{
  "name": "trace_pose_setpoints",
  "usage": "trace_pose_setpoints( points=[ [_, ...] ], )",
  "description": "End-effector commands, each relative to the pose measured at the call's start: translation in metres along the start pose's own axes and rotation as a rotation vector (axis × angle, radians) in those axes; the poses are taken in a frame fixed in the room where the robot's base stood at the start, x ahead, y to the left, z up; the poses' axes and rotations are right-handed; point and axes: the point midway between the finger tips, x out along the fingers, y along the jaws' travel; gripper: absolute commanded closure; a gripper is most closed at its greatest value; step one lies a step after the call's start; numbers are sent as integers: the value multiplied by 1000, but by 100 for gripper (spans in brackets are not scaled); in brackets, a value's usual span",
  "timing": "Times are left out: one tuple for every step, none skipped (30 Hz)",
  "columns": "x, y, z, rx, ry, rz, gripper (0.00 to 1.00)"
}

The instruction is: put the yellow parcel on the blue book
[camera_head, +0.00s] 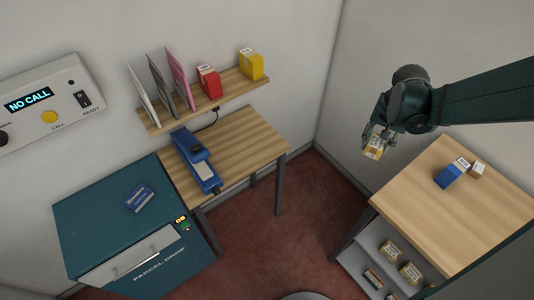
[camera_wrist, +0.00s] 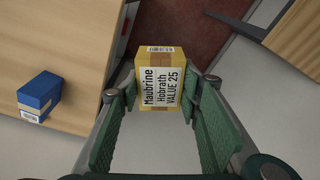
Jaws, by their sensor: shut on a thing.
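A yellow parcel (camera_head: 375,150) with a white label is held between the fingertips of my gripper (camera_head: 377,143), in the air near the left edge of the right-hand table. In the wrist view the parcel (camera_wrist: 165,65) sits between the two green-padded fingers (camera_wrist: 163,88), its label reading "Maubrine Hobrath VALUE 25". The blue book (camera_head: 138,197) lies flat on top of the teal parcel-drop cabinet at the left of the head view, far from my gripper. It is not in the wrist view.
A wall shelf (camera_head: 225,92) bears upright envelopes, a red box and another yellow box (camera_head: 251,64). A blue device (camera_head: 196,160) stands on the middle table.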

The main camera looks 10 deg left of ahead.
Motion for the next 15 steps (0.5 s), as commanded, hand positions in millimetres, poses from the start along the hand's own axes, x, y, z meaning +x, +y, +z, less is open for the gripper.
trace_pose_setpoints(
  points=[
    [-2,-13,0,-20,0,-3,79],
    [-2,-19,1,-31,0,-5,79],
    [-3,-29,2,-46,0,-7,79],
    [-4,-35,2,-56,0,-9,79],
    [-5,-42,2,-68,0,-10,79],
    [-6,-51,3,-82,0,-12,79],
    [-6,-58,4,-93,0,-14,79],
    [-7,-65,5,-104,0,-16,79],
    [-8,-74,6,-118,0,-18,79],
    [-9,-80,8,-129,0,-20,79],
    [-9,-87,9,-140,0,-21,79],
    [-10,-96,10,-154,0,-23,79],
    [-11,-103,12,-165,0,-25,79],
    [-12,-110,13,-176,0,-27,79],
    [-13,-119,15,-190,0,-29,79]
  ],
)
